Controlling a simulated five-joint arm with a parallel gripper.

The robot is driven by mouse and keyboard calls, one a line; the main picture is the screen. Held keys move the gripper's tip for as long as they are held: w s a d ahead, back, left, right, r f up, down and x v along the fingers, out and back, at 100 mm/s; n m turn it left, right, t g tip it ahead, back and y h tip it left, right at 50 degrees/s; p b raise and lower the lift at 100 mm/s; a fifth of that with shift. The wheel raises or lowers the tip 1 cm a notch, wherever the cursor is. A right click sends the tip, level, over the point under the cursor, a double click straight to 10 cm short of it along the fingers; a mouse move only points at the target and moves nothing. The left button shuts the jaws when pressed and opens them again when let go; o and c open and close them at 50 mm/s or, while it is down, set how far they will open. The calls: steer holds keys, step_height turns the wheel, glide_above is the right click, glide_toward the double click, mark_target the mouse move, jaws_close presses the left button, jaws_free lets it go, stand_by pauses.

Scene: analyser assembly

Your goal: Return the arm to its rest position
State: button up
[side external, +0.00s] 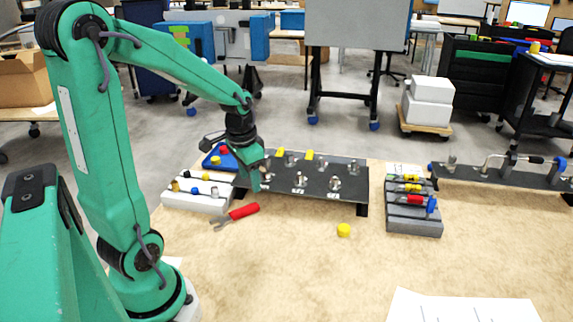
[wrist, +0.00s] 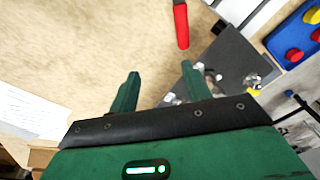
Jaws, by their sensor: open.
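My green arm reaches from the left of the side view over the work table. My gripper (side external: 259,176) hangs over the left end of the dark raised plate (side external: 325,190), which carries several metal fittings. In the wrist view my gripper (wrist: 160,92) has its two green fingers spread apart with nothing between them. The plate's corner (wrist: 232,58) shows behind the right finger there. I cannot tell how high the fingers are above the plate.
A red-handled tool (side external: 243,212) lies in front of the plate. A white tray (side external: 195,201) stands left, a grey tray (side external: 414,226) right, with a yellow cap (side external: 344,230) between. A second plate (side external: 500,176) stands far right. The table front is mostly clear, with white paper (side external: 460,306).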

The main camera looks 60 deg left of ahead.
steer(key=s+d+r+t, duration=0.2)
steer(key=s+d+r, duration=0.1)
steer(key=d+r, duration=0.2)
steer(key=s+d+r+t, duration=0.2)
steer(key=s+d+r, duration=0.2)
steer(key=d, duration=0.5)
steer(key=shift+s+d+r+h, duration=0.15)
steer(key=shift+d+r+h, duration=0.15)
steer(key=shift+r, duration=0.4)
